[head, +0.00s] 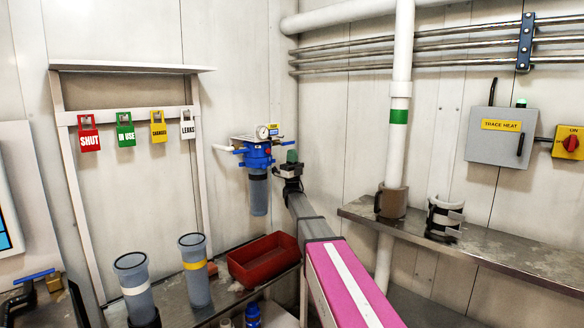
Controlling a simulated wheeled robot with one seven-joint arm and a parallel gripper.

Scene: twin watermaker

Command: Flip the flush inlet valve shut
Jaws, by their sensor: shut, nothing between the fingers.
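A blue filter head (258,152) with a round gauge (263,132) and a small yellow label is mounted on the back wall, with a grey bowl (258,193) below it. A blue lever (35,275) lies nearly level on a dark fitting at the lower left. I cannot read which one is the flush inlet valve. My gripper (291,168) is shut and empty, close to the right of the filter head; contact cannot be told. My arm hides part of the wall.
Two grey cylinders (195,272) (134,287) and a red bin (264,261) stand on the lower bench. Four coloured tags (125,130) hang from a rack. A right-hand shelf (480,240) holds a brown mug (391,203) and a dark-and-white holder (444,218). A white pipe (399,150) rises there.

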